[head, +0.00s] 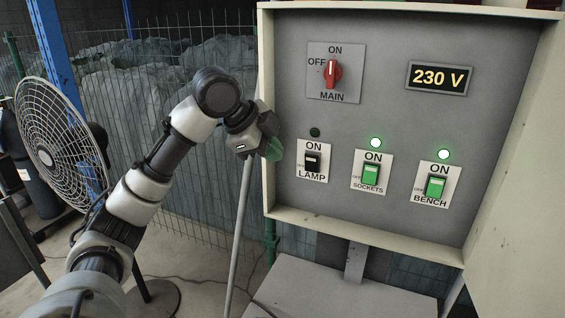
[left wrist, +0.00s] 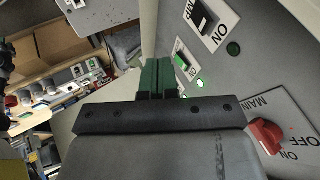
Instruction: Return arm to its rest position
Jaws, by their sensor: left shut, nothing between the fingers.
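My left arm (head: 160,155) comes in from the lower left and bends at the elbow. My left gripper (head: 275,150) is shut and empty, with green fingertips, in front of the left edge of the grey switch panel (head: 390,130), left of the black LAMP switch (head: 312,161). The left wrist view shows its two green fingers (left wrist: 158,78) side by side, with the panel face to their right. I cannot tell the exact gap to the panel. My right gripper is not in view.
The red MAIN knob (head: 332,73) is at ON and the display (head: 439,78) reads 230 V. The SOCKETS (head: 371,174) and BENCH (head: 435,187) switches are green with lit lamps; the LAMP indicator is dark. A fan (head: 60,140) and wire fence (head: 185,75) stand left.

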